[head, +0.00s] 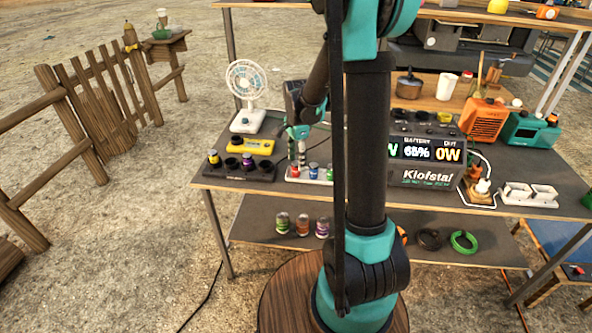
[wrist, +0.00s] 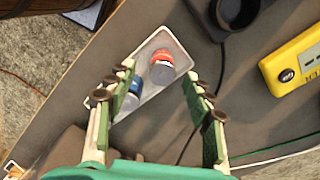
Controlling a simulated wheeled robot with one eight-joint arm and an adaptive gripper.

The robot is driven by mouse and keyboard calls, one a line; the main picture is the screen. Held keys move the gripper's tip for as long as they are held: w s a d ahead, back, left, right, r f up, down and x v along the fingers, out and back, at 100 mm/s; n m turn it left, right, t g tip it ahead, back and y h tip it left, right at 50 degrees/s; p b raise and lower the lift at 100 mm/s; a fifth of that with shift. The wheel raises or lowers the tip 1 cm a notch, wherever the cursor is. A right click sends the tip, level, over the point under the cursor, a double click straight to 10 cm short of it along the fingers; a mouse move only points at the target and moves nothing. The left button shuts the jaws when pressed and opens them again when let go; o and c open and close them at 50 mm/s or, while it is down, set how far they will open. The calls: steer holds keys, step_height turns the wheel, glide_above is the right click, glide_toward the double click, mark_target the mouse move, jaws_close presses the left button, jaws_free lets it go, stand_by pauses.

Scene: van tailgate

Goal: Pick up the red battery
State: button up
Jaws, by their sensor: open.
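The red battery (head: 294,171) stands in a small white tray (head: 305,180) on the table's front left part. My gripper (head: 300,158) is above the tray, pointing down. In the wrist view my gripper (wrist: 157,75) is open, with one finger on each side of the red battery's area and nothing clasped. A blue battery (wrist: 133,88) is beside the left finger, partly hidden by it. Whether the fingers touch either battery cannot be told.
A green battery (head: 330,173) is farther right in the tray. A dark charger with several round sockets (head: 240,172) and a yellow meter (head: 249,146) lie to the left. A power station (head: 427,160) stands to the right. A fan (head: 247,95) stands behind.

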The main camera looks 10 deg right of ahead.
mark_target(296, 162)
steer(key=shift+w+f, duration=0.1)
steer(key=shift+f, duration=1.8)
jaws_close()
